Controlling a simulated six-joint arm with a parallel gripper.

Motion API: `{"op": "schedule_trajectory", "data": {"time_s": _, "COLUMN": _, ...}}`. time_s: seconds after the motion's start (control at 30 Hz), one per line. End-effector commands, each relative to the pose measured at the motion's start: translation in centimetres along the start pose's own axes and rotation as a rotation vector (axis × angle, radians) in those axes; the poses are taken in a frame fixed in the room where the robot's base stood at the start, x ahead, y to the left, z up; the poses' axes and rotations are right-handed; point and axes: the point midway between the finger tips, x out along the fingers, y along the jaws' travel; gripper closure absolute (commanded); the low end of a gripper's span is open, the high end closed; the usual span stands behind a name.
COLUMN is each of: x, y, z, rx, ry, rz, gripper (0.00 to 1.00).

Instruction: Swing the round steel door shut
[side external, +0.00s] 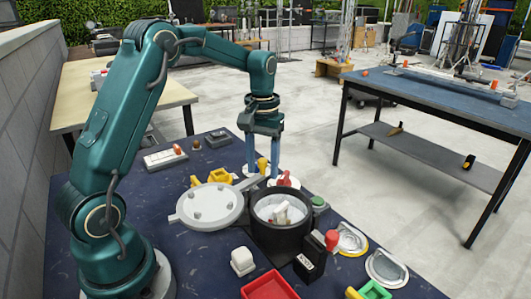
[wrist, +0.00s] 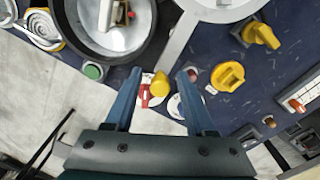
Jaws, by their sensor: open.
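The round steel door (side external: 212,207) is a pale grey disc with small knobs on its face. It is swung open to the left of a dark round pot (side external: 283,236), whose top is uncovered and shows white items inside. A grey bar (wrist: 181,36) runs from the door beside the pot in the wrist view, where only the door's edge (wrist: 226,8) shows. My gripper (side external: 263,173) points down behind the pot and door, open, apart from the door's disc. In the wrist view its fingers (wrist: 160,74) have a yellow knob (wrist: 160,86) and a red handle (wrist: 144,96) showing between them.
Yellow parts (side external: 221,177) lie behind the door. A white block (side external: 242,261), a red tray (side external: 270,287) and a black box (side external: 310,263) stand in front of the pot. Round lids (side external: 386,269) lie at the right. A green button (side external: 318,201) sits beside the pot.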

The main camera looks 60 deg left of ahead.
Motion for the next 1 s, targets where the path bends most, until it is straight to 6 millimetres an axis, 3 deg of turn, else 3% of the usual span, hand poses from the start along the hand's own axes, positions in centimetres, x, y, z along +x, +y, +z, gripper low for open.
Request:
{"op": "schedule_trajectory", "data": {"time_s": 0.13, "x": 0.0, "y": 0.0, "z": 0.0, "rx": 0.0, "ry": 0.0, "rz": 0.0, "gripper": 0.45}}
{"op": "schedule_trajectory", "data": {"time_s": 0.17, "x": 0.0, "y": 0.0, "z": 0.0, "rx": 0.0, "ry": 0.0, "rz": 0.0, "gripper": 0.53}}
{"op": "schedule_trajectory", "data": {"time_s": 0.27, "x": 0.0, "y": 0.0, "z": 0.0, "rx": 0.0, "ry": 0.0, "rz": 0.0, "gripper": 0.9}}
{"op": "schedule_trajectory", "data": {"time_s": 1.0, "x": 0.0, "y": -1.7, "z": -0.3, "rx": -0.001, "ry": -0.001, "rz": -0.001, "gripper": 0.88}}
